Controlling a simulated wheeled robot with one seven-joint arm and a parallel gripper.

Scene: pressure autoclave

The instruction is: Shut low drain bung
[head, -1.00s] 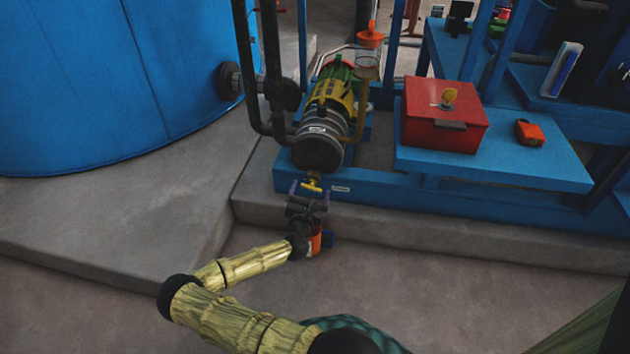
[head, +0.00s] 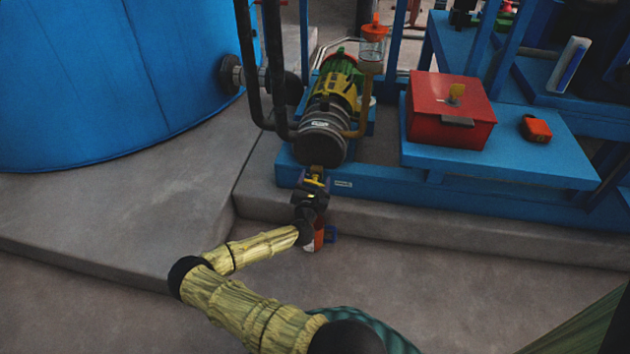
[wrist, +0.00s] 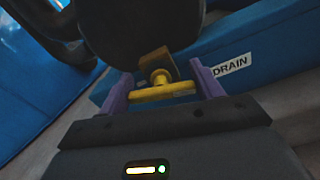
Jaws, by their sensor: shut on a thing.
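The drain bung is a yellow T-shaped handle (wrist: 162,91) on a brass fitting (wrist: 157,65) under the dark round pump end. In the wrist view my gripper (wrist: 164,88) has its two purple fingers at the two ends of the handle's crossbar, shut on it. In the head view the yellow handle (head: 316,182) shows small below the pump, with my gripper (head: 315,180) at it. A white label reading DRAIN (wrist: 232,64) is on the blue frame to the right. The bung's thread is hidden.
The pump (head: 320,135) stands above the handle on a blue skid (head: 400,195) with a concrete step below. A red box (head: 448,110) and an orange device (head: 536,129) rest on a blue shelf. A large blue tank (head: 110,80) stands left.

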